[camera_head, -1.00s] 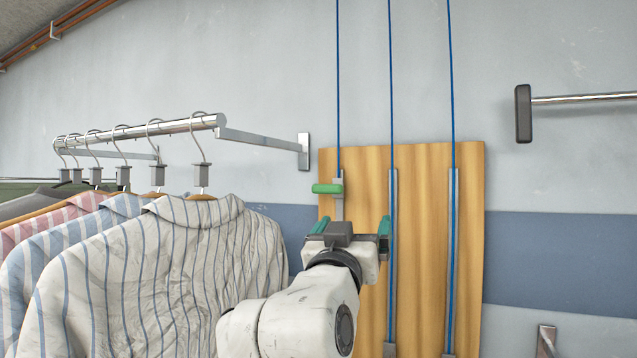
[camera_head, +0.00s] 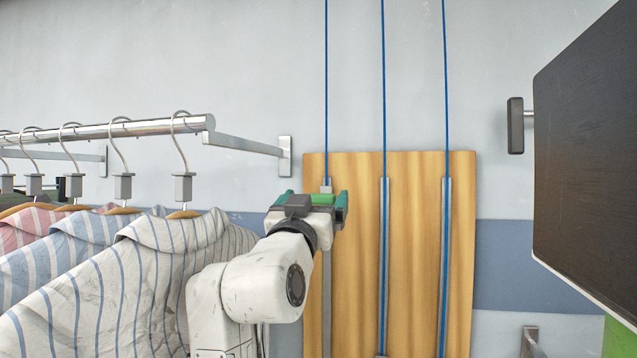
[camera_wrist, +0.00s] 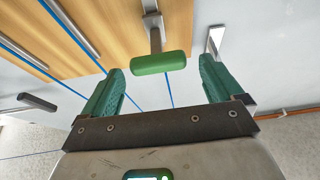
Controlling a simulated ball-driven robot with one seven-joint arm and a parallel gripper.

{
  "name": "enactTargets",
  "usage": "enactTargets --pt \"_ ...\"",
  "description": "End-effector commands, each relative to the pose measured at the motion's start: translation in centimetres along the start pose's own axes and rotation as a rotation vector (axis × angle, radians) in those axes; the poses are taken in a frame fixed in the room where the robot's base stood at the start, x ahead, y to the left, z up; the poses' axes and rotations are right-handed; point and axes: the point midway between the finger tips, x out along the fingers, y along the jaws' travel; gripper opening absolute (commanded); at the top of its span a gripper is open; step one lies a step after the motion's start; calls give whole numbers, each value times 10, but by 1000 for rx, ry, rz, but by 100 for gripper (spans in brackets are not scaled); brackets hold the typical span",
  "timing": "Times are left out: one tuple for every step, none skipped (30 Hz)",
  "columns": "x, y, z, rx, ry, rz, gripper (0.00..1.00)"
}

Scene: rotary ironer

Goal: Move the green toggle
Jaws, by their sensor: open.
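The green toggle (camera_head: 323,199) is a short rounded bar across a grey metal stem on the wooden board. In the head view it shows partly behind my gripper, near the board's upper left. In the wrist view the green toggle (camera_wrist: 159,62) lies crosswise ahead of my gripper (camera_wrist: 160,72), roughly between the lines of its two dark green fingers. My gripper (camera_head: 315,200) is open and empty. The toggle seems just beyond the fingertips; I cannot tell whether they touch.
The wooden board (camera_head: 412,250) carries blue cords (camera_head: 384,100) in metal channels. Striped shirts (camera_head: 150,270) hang from a metal rail (camera_head: 160,127) at left. A large dark panel (camera_head: 590,150) stands at right. The wall above the board is clear apart from the cords.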

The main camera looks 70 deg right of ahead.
Motion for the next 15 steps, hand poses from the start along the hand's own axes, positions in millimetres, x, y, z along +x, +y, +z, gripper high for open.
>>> enactTargets --pt "12 0 -4 -1 -1 2 94" --pt "16 0 -3 -1 0 2 94" --pt "23 0 -3 -1 0 2 94" --pt "27 0 -3 0 -1 1 94" --pt "30 0 -3 0 -1 0 94" --pt "35 0 -2 -1 -1 0 94" --pt "38 0 -2 -2 0 0 94" --pt "41 0 -2 -1 0 0 94" --pt "44 0 -2 -1 0 0 94" --pt "45 0 -1 -1 0 0 94" --pt "47 0 -1 0 0 0 94" --pt "48 0 0 0 -1 -1 94" --pt "49 0 0 0 -1 -1 94" --pt "50 0 0 0 -1 -1 94" --pt "50 0 0 1 -1 -1 94"
